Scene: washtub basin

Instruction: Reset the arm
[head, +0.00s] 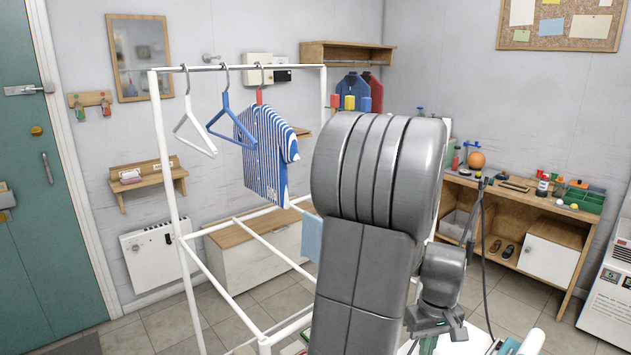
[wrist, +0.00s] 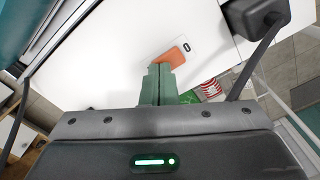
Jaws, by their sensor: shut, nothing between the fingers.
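My gripper (wrist: 160,70) shows in the wrist view with its two green fingers together, shut and empty. It points over a white surface (wrist: 120,60), and I cannot tell its height above it. In the head view my arm fills the middle of the picture, folded downward. Its wrist end is low at the right of the arm, and the fingers are mostly cut off by the bottom edge.
A white clothes rack (head: 165,165) stands left of my arm, with a white hanger (head: 193,128), a blue hanger (head: 228,122) and a striped shirt (head: 268,155). A wooden shelf unit (head: 520,205) stands at the right. An orange-and-white item (wrist: 173,56) lies past my fingertips.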

